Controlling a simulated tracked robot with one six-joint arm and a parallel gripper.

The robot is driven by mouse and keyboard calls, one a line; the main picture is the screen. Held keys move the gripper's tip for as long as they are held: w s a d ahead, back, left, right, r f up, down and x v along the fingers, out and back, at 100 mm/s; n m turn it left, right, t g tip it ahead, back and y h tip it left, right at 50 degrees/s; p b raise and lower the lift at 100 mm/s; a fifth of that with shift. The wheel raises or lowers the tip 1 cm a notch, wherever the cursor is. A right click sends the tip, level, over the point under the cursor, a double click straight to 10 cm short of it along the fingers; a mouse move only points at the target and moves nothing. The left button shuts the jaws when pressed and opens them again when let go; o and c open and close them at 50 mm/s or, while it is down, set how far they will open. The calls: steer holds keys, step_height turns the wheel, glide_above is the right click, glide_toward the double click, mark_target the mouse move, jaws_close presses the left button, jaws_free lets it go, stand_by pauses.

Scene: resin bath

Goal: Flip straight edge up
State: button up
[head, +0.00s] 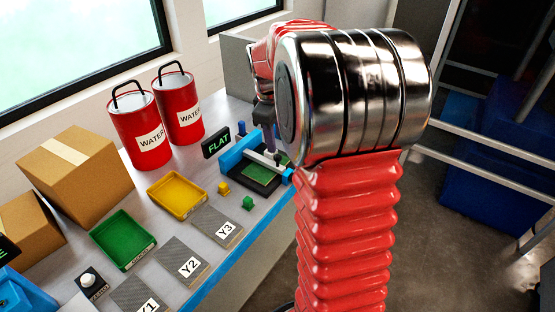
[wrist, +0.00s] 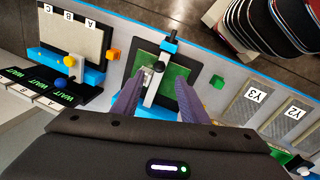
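The straight edge (wrist: 153,90) is a light grey bar across a green plate in a blue and black fixture, with a black knob at its far end. In the head view the straight edge (head: 262,160) lies across the fixture (head: 238,153), and a sign (head: 217,145) beside it reads FLAT. My gripper (wrist: 162,78) is open, with one purple finger on each side of the bar in the wrist view. I cannot tell whether either finger touches it.
A yellow tray (head: 177,214), a green tray (head: 123,240) and mats marked Y1, Y2 and Y3 (head: 218,226) lie on the bench. Two red WATER cans (head: 134,130) and cardboard boxes (head: 77,175) stand behind.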

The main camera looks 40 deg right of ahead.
mark_target(278, 155)
steer(key=f, duration=0.3)
steer(key=d+f, duration=0.1)
steer(key=f, duration=0.3)
steer(key=w+d+f, duration=0.1)
steer(key=f, duration=0.2)
steer(key=shift+f, duration=0.35)
steer(key=shift+a, duration=0.1)
steer(key=shift+c, duration=0.6)
steer(key=shift+w+r, duration=0.1)
steer(key=shift+r, duration=0.1)
jaws_close()
